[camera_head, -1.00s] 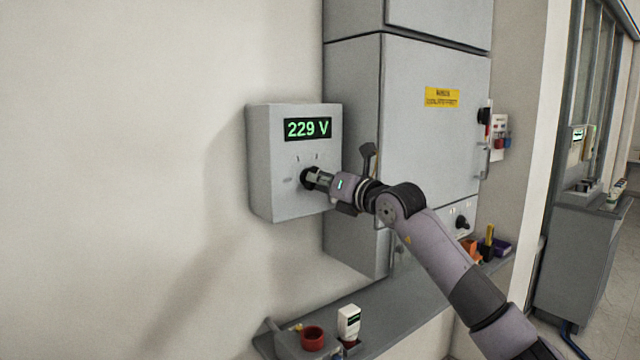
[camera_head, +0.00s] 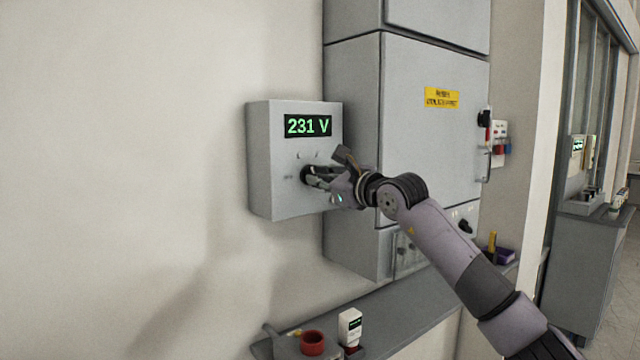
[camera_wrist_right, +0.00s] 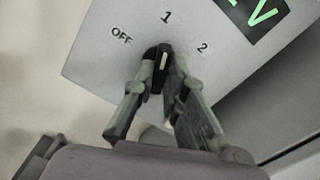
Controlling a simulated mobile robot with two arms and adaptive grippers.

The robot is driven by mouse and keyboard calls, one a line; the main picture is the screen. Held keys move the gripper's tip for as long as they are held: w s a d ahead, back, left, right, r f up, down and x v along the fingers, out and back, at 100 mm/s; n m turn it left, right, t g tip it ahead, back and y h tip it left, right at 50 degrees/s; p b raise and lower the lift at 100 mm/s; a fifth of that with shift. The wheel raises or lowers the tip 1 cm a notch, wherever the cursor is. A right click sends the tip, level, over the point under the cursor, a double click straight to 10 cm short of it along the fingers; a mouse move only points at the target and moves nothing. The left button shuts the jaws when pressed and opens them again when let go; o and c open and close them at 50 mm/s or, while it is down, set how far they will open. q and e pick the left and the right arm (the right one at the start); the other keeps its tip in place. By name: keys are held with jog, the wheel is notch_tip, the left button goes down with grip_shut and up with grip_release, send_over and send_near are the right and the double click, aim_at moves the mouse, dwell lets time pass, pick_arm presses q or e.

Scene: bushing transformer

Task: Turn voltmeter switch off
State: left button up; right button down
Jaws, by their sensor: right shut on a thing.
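The voltmeter (camera_head: 268,160) is a grey box on the wall, and its lit green display (camera_head: 308,126) reads 231 V. Its black rotary switch (camera_head: 305,174) is on the front below the display, partly hidden by my right gripper (camera_head: 315,177). In the right wrist view, the two fingers of the gripper (camera_wrist_right: 160,75) are closed around the switch knob (camera_wrist_right: 161,60). The white mark on the knob points roughly at the label 1 (camera_wrist_right: 166,18). The OFF label (camera_wrist_right: 121,36) is to the left and the 2 label (camera_wrist_right: 202,47) to the right. My left gripper is out of view.
A tall grey cabinet (camera_head: 430,140) with a yellow warning label (camera_head: 441,98) stands just right of the voltmeter. A shelf (camera_head: 400,308) below holds a red round container (camera_head: 312,342) and a white device (camera_head: 350,326). The wall at left is bare.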

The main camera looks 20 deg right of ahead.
jog(key=shift+f+n+b, duration=0.15)
jog(key=shift+n+b, duration=0.15)
jog(key=shift+n, duration=6.1)
jog(key=c, duration=1.6)
grip_release()
jog(key=v, duration=1.2)
